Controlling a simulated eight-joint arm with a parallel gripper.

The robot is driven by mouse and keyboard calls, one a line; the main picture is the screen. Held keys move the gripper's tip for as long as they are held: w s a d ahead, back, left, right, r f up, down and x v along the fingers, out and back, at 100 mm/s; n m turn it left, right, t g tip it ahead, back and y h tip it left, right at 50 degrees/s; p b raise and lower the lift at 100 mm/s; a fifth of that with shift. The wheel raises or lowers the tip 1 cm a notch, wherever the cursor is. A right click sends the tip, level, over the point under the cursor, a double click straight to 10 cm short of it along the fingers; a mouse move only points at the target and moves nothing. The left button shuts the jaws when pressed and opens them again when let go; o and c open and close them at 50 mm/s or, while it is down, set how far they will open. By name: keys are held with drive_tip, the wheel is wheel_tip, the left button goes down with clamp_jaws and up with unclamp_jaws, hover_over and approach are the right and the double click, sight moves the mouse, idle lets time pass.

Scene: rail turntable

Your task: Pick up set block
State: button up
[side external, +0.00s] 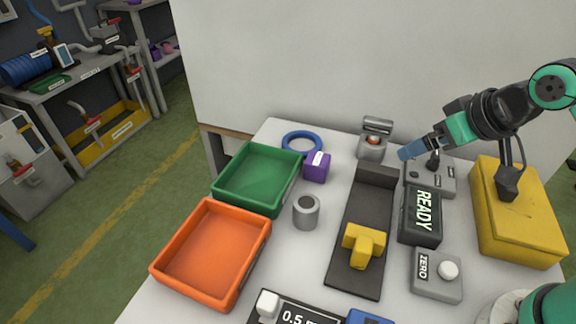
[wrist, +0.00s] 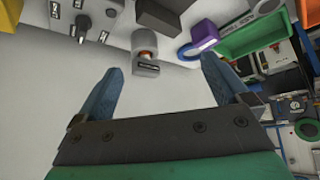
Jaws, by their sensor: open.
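No label reading "set" can be made out, so I cannot tell for sure which thing is the set block. A purple block (side external: 316,168) with a small white label on top stands on the table beside the green tray. It also shows near the top right of the wrist view (wrist: 205,36). My gripper (side external: 405,153) is above the back right of the table, to the right of the purple block and apart from it. In the wrist view, its two blue fingers (wrist: 160,65) are spread apart with nothing between them.
A green tray (side external: 221,200) and an orange tray (side external: 160,268) stand left. A blue ring (side external: 285,146), grey cylinder (side external: 306,216), dark rail (side external: 362,205) with yellow piece (side external: 364,246), READY display (side external: 421,214), ZERO box (side external: 437,275) and yellow box (side external: 515,225) crowd the table.

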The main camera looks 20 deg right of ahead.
drive_tip(key=n, duration=0.1)
drive_tip(key=n+t+h, duration=0.3)
drive_tip(key=n+h, duration=0.6)
drive_tip(key=n, duration=1.7)
approach(320, 153)
drive_tip(key=shift+s+a+r, duration=0.25)
drive_tip(key=shift+a+r, duration=0.3)
drive_tip(key=shift+a, duration=0.1)
drive_tip(key=shift+w+d+f, duration=0.1)
drive_tip(key=shift+w+f, duration=0.05)
drive_tip(key=x, duration=0.6)
drive_tip(key=shift+d, duration=0.15)
drive_tip(key=x, duration=0.5)
drive_tip(key=shift+d+f, duration=0.2)
drive_tip(key=shift+f, duration=0.05)
drive_tip(key=shift+c, duration=0.2)
